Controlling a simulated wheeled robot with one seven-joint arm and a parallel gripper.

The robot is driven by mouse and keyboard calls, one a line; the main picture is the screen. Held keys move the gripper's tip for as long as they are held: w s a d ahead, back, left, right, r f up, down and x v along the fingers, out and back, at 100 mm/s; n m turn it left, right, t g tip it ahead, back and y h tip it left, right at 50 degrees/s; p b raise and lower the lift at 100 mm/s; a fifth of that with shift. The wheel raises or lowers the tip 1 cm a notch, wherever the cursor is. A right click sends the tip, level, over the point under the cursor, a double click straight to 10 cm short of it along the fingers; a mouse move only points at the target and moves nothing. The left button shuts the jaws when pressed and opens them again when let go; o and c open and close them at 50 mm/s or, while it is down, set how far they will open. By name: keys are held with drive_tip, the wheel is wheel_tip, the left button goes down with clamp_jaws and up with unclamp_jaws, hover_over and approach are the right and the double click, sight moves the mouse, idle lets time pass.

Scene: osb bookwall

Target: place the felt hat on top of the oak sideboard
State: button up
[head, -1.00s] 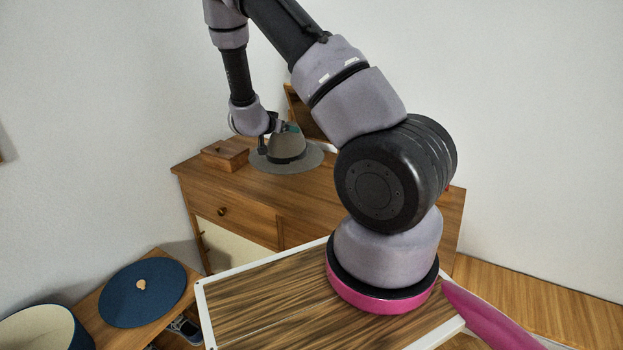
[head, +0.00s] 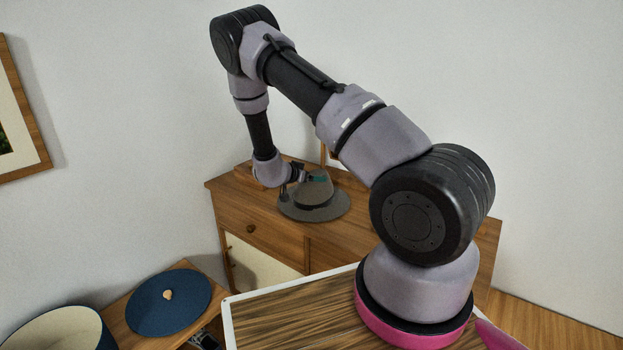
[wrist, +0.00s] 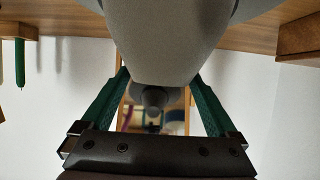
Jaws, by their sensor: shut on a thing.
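The felt hat (head: 314,203) is grey with a dark band and a wide brim. In the head view it is upright at the top of the oak sideboard (head: 275,238), near its front edge. I cannot tell whether the brim touches the wood. My gripper (head: 312,178) is at the crown, its fingers shut on the hat. In the wrist view the hat's crown (wrist: 170,45) fills the upper middle between the green fingers of my gripper (wrist: 160,85). The sideboard's wooden top (wrist: 70,22) shows along the upper edge there.
A wooden box on the sideboard's left end is partly hidden behind my arm. A low wooden piece at lower left bears a round blue lid-like disc (head: 168,302). A blue-rimmed round container (head: 50,332) stands beside it. A framed picture (head: 22,120) hangs on the left wall.

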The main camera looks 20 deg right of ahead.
drive_tip(key=shift+f, duration=0.2)
drive_tip(key=shift+f, duration=0.1)
drive_tip(key=o, duration=1.6)
